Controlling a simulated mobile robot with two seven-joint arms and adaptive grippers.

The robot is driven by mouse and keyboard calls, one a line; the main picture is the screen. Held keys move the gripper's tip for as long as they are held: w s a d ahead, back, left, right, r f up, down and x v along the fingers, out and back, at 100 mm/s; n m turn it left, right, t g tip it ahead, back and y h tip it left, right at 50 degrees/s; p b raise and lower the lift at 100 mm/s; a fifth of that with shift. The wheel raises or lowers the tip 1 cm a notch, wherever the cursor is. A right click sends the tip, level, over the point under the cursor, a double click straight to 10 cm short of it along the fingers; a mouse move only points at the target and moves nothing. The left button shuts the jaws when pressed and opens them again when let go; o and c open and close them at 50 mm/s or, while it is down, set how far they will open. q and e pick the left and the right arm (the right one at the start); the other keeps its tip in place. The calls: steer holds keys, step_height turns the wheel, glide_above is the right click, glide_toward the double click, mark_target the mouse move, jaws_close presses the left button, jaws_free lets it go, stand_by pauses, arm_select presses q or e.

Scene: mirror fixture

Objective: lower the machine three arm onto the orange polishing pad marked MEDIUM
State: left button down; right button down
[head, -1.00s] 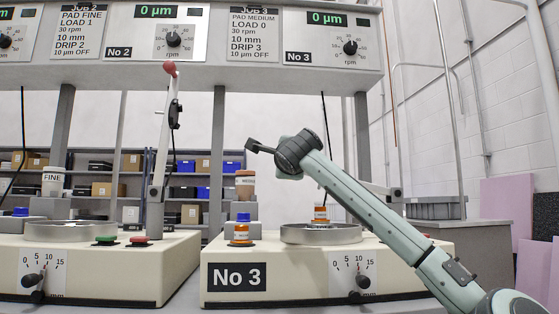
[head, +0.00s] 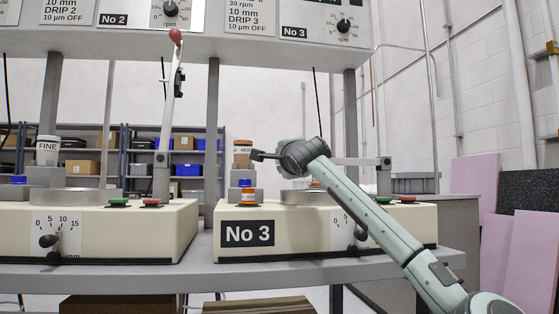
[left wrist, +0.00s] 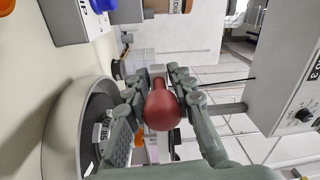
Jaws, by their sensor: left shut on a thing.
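My left gripper (head: 300,157) reaches in from the lower right in the head view, over machine three. In the left wrist view its fingers (left wrist: 155,82) are shut on a red knob (left wrist: 162,108). The machine three arm (head: 355,161) is pale and about level, running from its post behind my gripper. A round metal pan (head: 291,198) sits below my gripper; its rim (left wrist: 60,130) shows in the left wrist view. Something orange (head: 315,185) shows just above the pan, mostly hidden. Whether it touches the pad cannot be told. My right gripper is not in view.
Machine two's arm (head: 166,120) stands upright farther left. The control panel (head: 318,20) overhangs above. Pink boards (head: 475,190) lean at right.

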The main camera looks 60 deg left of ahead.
arm_select(q)
steer(key=shift+d+r, duration=0.1)
steer(key=shift+r, duration=0.15)
steer(key=c, duration=1.3)
jaws_free()
steer(key=shift+c, duration=0.2)
steer(key=shift+o, duration=0.3)
steer(key=shift+f, duration=0.1)
steer(key=v, duration=1.2)
steer(key=shift+f, duration=0.1)
